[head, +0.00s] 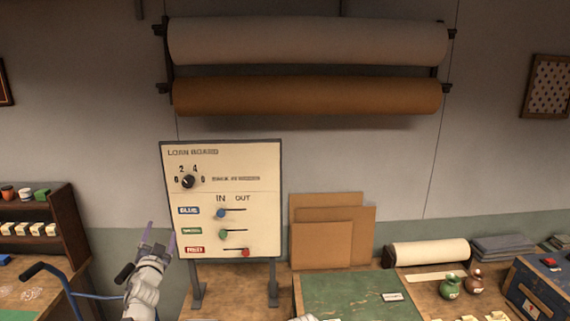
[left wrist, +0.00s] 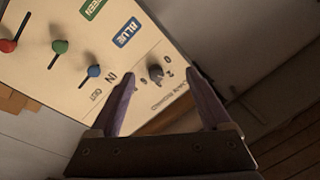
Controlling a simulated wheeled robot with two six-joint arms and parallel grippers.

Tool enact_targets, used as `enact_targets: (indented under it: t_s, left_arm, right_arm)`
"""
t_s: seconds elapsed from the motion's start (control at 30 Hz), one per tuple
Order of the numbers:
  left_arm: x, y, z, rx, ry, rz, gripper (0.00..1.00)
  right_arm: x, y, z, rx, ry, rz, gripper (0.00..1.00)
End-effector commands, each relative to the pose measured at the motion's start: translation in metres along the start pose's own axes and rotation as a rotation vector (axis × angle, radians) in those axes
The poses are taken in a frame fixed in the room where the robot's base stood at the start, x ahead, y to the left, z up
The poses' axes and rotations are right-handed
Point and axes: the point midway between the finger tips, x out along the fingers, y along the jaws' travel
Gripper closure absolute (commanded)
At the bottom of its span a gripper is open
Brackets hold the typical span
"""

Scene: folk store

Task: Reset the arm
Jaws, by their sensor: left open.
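My left gripper (head: 161,236) is open and empty, in front of the lower left edge of the loan board (head: 250,160). The board is a cream panel on two legs, with a black dial (head: 188,181) and blue (head: 221,213), green (head: 222,233) and red (head: 245,252) slider knobs. The blue and green knobs sit toward IN, the red one toward OUT. In the left wrist view my open fingers (left wrist: 160,78) frame the dial (left wrist: 155,72), with clear space between them and the board.
Brown cardboard sheets (head: 323,242) lean right of the board. A green mat (head: 350,293) lies on the table, with small jars (head: 450,287) and a blue box (head: 540,290) to the right. A blue-framed cart handle (head: 45,272) stands left of my arm. Two rolls hang above.

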Motion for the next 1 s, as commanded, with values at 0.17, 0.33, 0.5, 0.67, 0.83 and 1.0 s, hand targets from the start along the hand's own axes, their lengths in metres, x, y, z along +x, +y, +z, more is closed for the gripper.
enact_targets:
  t_s: [0.17, 0.33, 0.5, 0.67, 0.83, 1.0]
  left_arm:
    - [-0.028, 0.081, 0.036, -0.115, -0.285, 0.017, 0.19]
    - [-0.082, 0.171, 0.07, -0.185, -0.601, 0.126, 0.19]
    - [-0.165, 0.26, 0.091, -0.193, -0.907, 0.313, 0.19]
    - [-0.255, 0.324, 0.096, -0.148, -1.158, 0.52, 0.19]
    - [-0.334, 0.36, 0.09, -0.072, -1.347, 0.71, 0.19]
    - [-0.377, 0.371, 0.084, -0.018, -1.443, 0.817, 0.19]
  right_arm:
    - [0.025, -0.002, -0.001, -0.002, 0.0, 0.001, 1.0]
    - [0.042, -0.004, -0.002, -0.005, 0.0, 0.001, 1.0]
    - [0.058, -0.005, -0.003, -0.007, 0.0, 0.001, 1.0]
    - [0.071, -0.006, -0.004, -0.008, 0.0, 0.002, 1.0]
    - [0.081, -0.007, -0.005, -0.01, 0.0, 0.002, 1.0]
    - [0.085, -0.008, -0.005, -0.011, 0.0, 0.002, 1.0]
